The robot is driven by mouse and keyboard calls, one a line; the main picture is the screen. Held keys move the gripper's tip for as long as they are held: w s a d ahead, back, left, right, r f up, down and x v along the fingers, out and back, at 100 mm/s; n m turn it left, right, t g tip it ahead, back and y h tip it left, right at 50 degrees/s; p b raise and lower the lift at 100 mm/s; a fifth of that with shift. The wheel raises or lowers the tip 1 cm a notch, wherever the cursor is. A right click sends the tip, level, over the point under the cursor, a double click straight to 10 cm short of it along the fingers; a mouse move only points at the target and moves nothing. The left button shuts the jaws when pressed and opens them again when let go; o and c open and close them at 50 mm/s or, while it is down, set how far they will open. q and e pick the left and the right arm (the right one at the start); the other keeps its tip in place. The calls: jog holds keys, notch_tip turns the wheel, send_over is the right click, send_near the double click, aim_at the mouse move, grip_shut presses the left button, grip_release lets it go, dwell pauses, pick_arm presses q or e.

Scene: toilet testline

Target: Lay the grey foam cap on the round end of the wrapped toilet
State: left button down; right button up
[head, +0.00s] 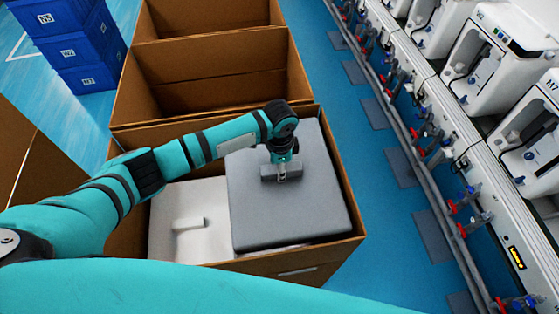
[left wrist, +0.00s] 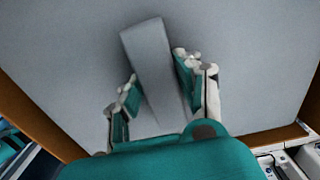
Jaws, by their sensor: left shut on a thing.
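The grey foam cap (head: 290,215) is a thick square slab with a raised bar on top. It lies flat in the right part of an open cardboard box (head: 310,262), close to the box's right wall. My left gripper (head: 282,174) points down at the cap's top and is shut on its bar. In the left wrist view, the bar stands between the two fingers of the gripper (left wrist: 158,78), above the cap's flat face (left wrist: 70,60). The wrapped toilet is not clearly seen; the cap hides what lies beneath it. My right gripper is out of view.
A white piece (head: 182,243) with a small raised bar fills the box's left part. Open boxes (head: 215,75) stand behind. Blue crates (head: 75,50) are stacked at far left. A testline with pipes and white toilets (head: 490,45) runs along the right, beyond blue floor.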

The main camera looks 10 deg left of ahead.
pick_arm(q)
notch_tip(320, 180, down, 7)
jog(key=b, duration=0.4)
jog(key=shift+b, duration=0.35)
notch_tip(320, 180, down, 19)
jog(key=b, duration=1.7)
jog(key=shift+f, duration=0.15)
jog(key=shift+s+a+f, duration=0.1)
jog(key=shift+a+f, duration=0.05)
jog(key=shift+f, duration=0.2)
jog(key=c, duration=0.8)
grip_release()
notch_tip(320, 180, up, 12)
